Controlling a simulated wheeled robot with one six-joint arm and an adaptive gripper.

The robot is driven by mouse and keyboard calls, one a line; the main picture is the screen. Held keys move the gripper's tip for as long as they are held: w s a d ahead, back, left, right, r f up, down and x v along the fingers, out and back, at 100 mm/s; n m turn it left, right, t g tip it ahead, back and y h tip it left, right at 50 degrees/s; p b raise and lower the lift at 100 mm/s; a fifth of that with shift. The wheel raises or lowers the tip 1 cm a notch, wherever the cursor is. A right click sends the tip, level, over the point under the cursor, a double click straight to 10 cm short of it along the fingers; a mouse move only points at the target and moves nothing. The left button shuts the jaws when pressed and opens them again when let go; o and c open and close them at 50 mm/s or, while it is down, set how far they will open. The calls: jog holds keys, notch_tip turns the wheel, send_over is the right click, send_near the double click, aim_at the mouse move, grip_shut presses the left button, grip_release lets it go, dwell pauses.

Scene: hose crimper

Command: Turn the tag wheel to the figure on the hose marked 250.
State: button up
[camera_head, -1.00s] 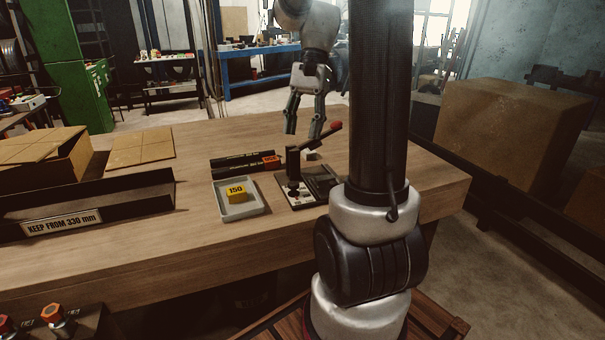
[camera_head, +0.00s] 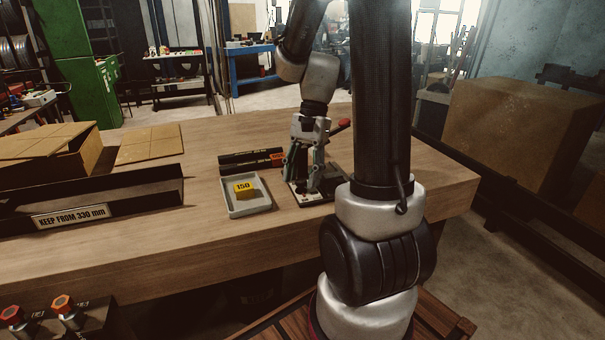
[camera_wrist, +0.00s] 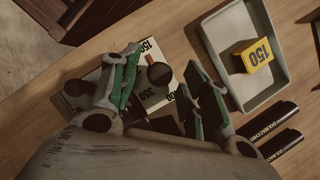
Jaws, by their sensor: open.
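The tag wheel's dark round knob (camera_wrist: 160,73) stands on a pale plate (camera_wrist: 152,97) printed with figures, among them 150 and 350, in the wrist view. My gripper (camera_wrist: 162,58) is open, with a green-padded finger on each side of the knob; I cannot tell if either touches it. In the head view my gripper (camera_head: 302,184) is low over the crimper (camera_head: 323,196) and hides the wheel. Two black hoses (camera_head: 245,166) lie behind the grey tray; they show in the wrist view (camera_wrist: 266,120) with print too small to read surely. No 250 mark is legible.
A grey tray (camera_head: 236,210) left of the crimper holds a yellow block (camera_head: 244,189) marked 150. A red-ended lever (camera_head: 344,124) rises behind my gripper. A dark trough (camera_head: 145,190) labelled KEEP FROM 330 mm and cardboard boxes (camera_head: 55,160) stand at left. Bare tabletop lies between trough and tray.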

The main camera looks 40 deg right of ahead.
jog(key=shift+c, duration=0.5)
grip_shut()
jog(key=n, duration=0.2)
jog(key=n+g+h, duration=0.1)
jog(key=n, duration=0.2)
jog(key=shift+w+a+n+h, duration=0.15)
jog(key=shift+w+n+h, duration=0.05)
jog(key=shift+n+h, duration=0.1)
jog(key=n+h, duration=0.1)
jog(key=n, duration=0.2)
jog(key=n+g+h, duration=0.1)
jog(key=n, duration=0.2)
jog(key=shift+a, duration=0.2)
jog(key=shift+o, duration=0.5)
grip_release()
